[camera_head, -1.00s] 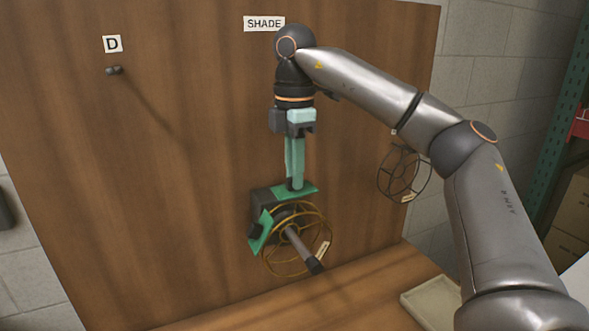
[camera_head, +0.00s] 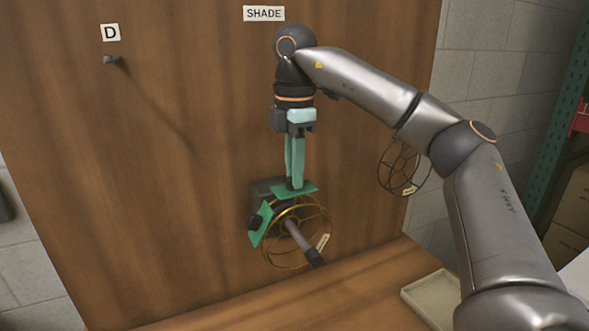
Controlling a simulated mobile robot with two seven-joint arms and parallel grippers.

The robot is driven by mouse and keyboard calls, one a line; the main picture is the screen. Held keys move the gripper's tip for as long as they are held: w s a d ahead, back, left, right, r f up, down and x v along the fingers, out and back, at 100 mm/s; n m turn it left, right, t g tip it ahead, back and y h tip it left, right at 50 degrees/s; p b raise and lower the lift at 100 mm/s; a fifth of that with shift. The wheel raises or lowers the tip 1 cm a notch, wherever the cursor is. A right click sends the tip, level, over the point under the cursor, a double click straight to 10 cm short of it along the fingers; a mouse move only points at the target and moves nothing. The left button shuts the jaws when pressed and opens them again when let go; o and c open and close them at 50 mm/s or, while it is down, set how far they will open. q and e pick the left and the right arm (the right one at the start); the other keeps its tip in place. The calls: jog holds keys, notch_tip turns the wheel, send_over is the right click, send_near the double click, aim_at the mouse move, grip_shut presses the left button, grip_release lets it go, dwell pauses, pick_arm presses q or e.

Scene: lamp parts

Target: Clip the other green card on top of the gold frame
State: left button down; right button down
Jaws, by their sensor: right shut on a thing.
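The gold frame (camera_head: 327,222) is a round wire frame on a dark mount at the lower middle of the wooden board, with a grey rod (camera_head: 304,242) sticking out through its centre. One green card (camera_head: 262,222) sits tilted at the frame's left side, with a dark clip on it. The other green card (camera_head: 306,189) lies nearly flat at the top of the frame. My right gripper (camera_head: 296,184) points straight down, its teal fingers shut at this top card's dark clip. Whether the card touches the frame cannot be told. My left gripper is not in view.
A dark wire frame (camera_head: 405,168) with a small tag hangs at the board's right edge. A "SHADE" label (camera_head: 264,13) is above, and an empty peg (camera_head: 112,60) is under label "D" at left. A pale tray (camera_head: 430,296) lies on the ledge at lower right.

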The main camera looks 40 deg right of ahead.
jog(key=shift+f, duration=0.7)
dwell(1.6)
jog(key=shift+r, duration=0.1)
jog(key=c, duration=0.7)
grip_release()
jog(key=shift+c, duration=0.2)
notch_tip(320, 180, up, 8)
jog(key=p, duration=0.3)
jog(key=shift+p, duration=0.3)
jog(key=shift+r, duration=2.2)
jog(key=shift+s, duration=0.1)
